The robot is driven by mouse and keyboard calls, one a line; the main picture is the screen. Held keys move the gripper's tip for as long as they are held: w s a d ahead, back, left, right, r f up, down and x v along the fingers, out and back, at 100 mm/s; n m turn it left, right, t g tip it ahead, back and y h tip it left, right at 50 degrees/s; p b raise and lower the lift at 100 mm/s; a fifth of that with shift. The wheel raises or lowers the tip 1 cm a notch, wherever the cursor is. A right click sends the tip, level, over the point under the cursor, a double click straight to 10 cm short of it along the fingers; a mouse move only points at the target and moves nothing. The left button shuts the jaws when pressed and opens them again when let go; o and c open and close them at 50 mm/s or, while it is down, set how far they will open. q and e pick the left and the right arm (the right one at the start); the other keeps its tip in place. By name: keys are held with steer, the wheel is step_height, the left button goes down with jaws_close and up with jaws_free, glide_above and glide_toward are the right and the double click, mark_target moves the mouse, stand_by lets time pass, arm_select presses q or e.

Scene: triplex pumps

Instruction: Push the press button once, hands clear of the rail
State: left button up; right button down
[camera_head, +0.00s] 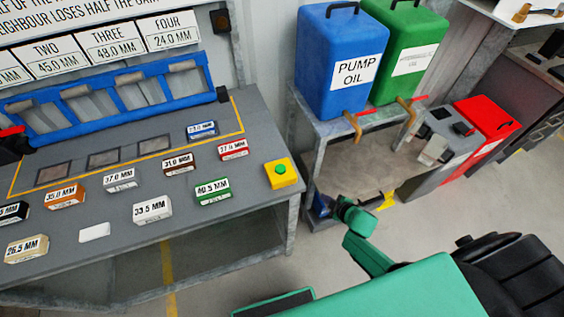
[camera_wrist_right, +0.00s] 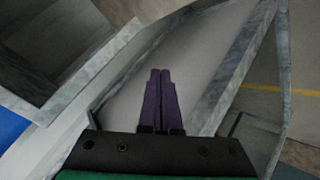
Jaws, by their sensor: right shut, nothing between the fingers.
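The press button is a green button (camera_head: 281,169) on a yellow box (camera_head: 284,181) at the right end of the grey bench top. My right gripper (camera_head: 376,202) is in the head view, low to the right of the bench and apart from the button. In the right wrist view its two dark purple fingers (camera_wrist_right: 160,75) are together and empty. The blue rail (camera_head: 110,92) runs along the back of the bench, with pale clip-like parts on it. No gripper is at the rail. My left gripper is not in view.
Labelled blocks, such as a green one (camera_head: 213,191) and a white one (camera_head: 152,209), lie on the bench top (camera_head: 190,228). A metal stand (camera_head: 340,125) right of the bench carries a blue oil container (camera_head: 340,60) and a green one (camera_head: 408,50). A red container (camera_head: 487,120) stands farther right.

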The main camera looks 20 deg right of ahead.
steer(key=w+a+r+n+t+y, duration=0.1)
steer(key=w+a+r+n+y, duration=0.2)
steer(key=r, duration=0.4)
steer(key=w+a+r+n+y+p, duration=0.1)
steer(key=w+a+r+n, duration=0.1)
steer(key=w+r+n, duration=0.45)
steer(key=w+a+r+n+t+y, duration=0.1)
steer(key=w+a+r+n+y, duration=0.15)
steer(key=r, duration=0.55)
steer(key=s+a+r+n+g+p, duration=0.1)
steer(key=s+a+r+n+g, duration=0.2)
steer(key=r+n, duration=0.3)
steer(key=s+a+r+n+g+p, duration=0.1)
steer(key=s+a+r+n+g, duration=0.3)
steer(key=r+n, duration=0.3)
steer(key=s+n+g, duration=0.1)
steer(key=n, duration=0.3)
steer(key=shift+s+a+n+g, duration=0.25)
steer(key=shift+s+n+g, duration=0.05)
steer(key=shift+s+n, duration=0.1)
